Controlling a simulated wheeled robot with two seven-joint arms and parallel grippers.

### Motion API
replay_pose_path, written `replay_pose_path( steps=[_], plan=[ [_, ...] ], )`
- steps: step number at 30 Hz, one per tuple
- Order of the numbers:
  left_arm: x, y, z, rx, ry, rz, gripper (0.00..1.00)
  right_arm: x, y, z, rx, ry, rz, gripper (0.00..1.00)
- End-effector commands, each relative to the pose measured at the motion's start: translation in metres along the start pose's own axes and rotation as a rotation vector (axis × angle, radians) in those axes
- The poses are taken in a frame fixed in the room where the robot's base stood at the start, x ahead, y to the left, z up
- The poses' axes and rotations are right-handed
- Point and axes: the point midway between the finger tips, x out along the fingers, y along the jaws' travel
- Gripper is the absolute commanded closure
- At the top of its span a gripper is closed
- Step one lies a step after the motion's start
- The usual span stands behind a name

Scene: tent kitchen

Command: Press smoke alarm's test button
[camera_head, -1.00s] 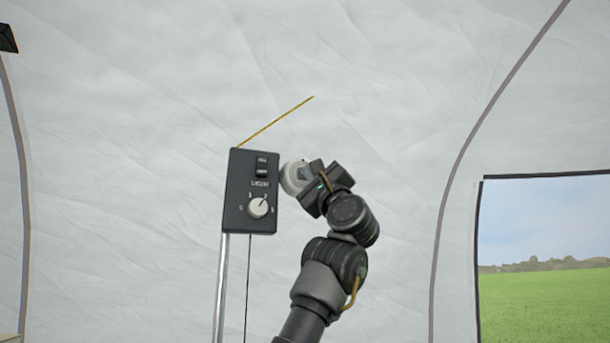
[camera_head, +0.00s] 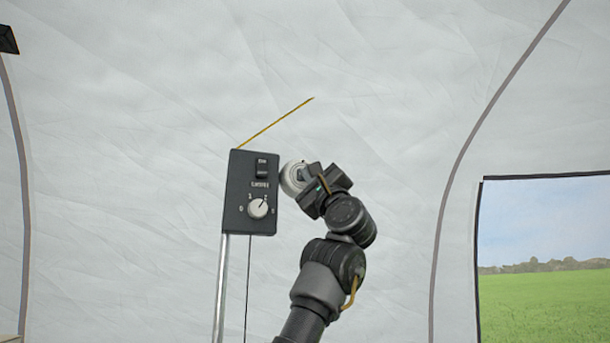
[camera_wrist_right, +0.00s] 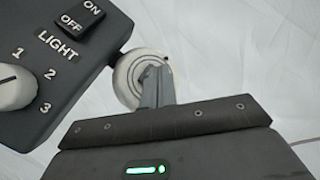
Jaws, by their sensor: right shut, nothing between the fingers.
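The test button is not clearly visible. My left gripper is not in view.
The dark control box (camera_head: 249,210) with a LIGHT switch and white knob (camera_head: 257,208) stands close left of the alarm, on a metal pole (camera_head: 220,290). A yellow rod (camera_head: 275,123) rises from its top. A window (camera_head: 545,260) is at the right.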

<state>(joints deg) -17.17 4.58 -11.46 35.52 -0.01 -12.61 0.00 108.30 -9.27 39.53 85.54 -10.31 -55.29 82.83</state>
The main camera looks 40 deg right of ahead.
Motion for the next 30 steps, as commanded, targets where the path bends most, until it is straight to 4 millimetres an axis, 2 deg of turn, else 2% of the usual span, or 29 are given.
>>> replay_pose_path(
  steps=[13, 24, 30],
  plan=[
    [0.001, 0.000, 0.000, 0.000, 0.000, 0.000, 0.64, 0.001, 0.001, -0.001, 0.001, 0.000, 0.001, 1.00],
    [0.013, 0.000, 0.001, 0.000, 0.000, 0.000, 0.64, -0.011, -0.005, 0.006, 0.000, 0.000, 0.000, 1.00],
    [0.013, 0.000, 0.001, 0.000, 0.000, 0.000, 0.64, -0.011, -0.007, 0.008, 0.000, 0.000, 0.001, 1.00]
  ],
)
